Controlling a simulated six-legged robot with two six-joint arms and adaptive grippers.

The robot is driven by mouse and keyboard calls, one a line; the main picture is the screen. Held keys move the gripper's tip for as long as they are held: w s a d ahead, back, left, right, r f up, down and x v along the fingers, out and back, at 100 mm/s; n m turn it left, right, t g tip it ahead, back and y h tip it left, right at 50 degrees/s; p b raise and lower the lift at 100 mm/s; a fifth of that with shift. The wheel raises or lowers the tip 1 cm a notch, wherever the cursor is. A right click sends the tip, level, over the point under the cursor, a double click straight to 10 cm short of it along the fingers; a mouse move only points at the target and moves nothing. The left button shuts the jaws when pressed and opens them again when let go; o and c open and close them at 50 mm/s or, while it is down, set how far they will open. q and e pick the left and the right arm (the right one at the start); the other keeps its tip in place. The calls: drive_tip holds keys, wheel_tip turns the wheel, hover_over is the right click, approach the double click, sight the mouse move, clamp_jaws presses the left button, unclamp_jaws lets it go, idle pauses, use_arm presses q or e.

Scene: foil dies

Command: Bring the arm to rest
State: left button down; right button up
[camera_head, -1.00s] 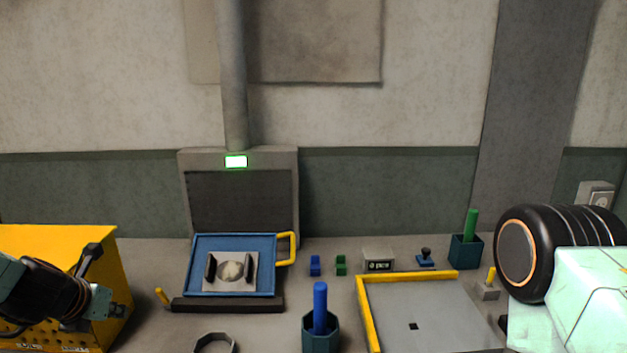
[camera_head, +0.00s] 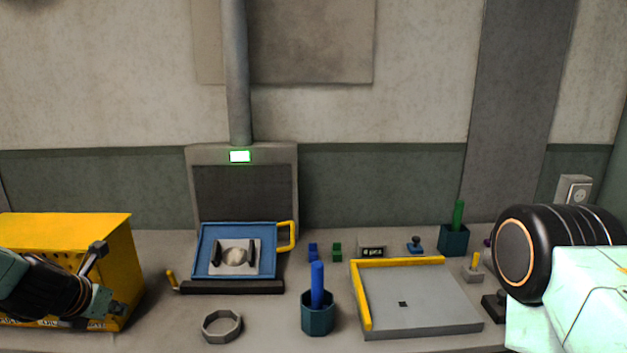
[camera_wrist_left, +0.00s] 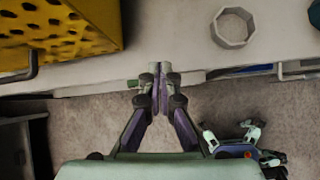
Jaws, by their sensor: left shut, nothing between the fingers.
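My left arm comes in from the left of the head view, with its gripper (camera_head: 118,310) in front of the yellow box. In the left wrist view the two fingers of the left gripper (camera_wrist_left: 158,75) are together at the tips, shut and empty. They hang over the floor, close to the bench's front edge. Part of my right arm shows at the right of the head view; its gripper is out of view.
A yellow perforated box (camera_head: 75,235) stands at the left of the bench. A grey ring (camera_head: 222,325), a blue tray (camera_head: 205,245), a cup (camera_head: 318,320) with a blue handle and a grey plate (camera_head: 420,300) with yellow edges stand to its right. Bare bench lies between them.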

use_arm(q)
drive_tip(key=s+d+f+m+g+b, duration=0.1)
drive_tip(key=s+d+f+m+b, duration=0.2)
drive_tip(key=f+m, duration=0.45)
drive_tip(key=s+d+f+m+g+b, duration=0.1)
drive_tip(key=s+d+f+m, duration=0.4)
drive_tip(key=m, duration=0.5)
drive_tip(key=s+d+f+m+b, duration=0.2)
drive_tip(key=s+f+m, duration=0.3)
drive_tip(key=m, duration=0.4)
drive_tip(key=s+d+f+m+g+b, duration=0.3)
drive_tip(key=s+f, duration=0.5)
drive_tip(key=s, duration=0.4)
drive_tip(key=s+d+f+m+g+b, duration=0.3)
drive_tip(key=s+f, duration=0.5)
drive_tip(key=s, duration=0.4)
drive_tip(key=shift+d+f+m+b, duration=0.2)
drive_tip(key=shift+m+b, duration=0.25)
drive_tip(key=shift+m, duration=0.6)
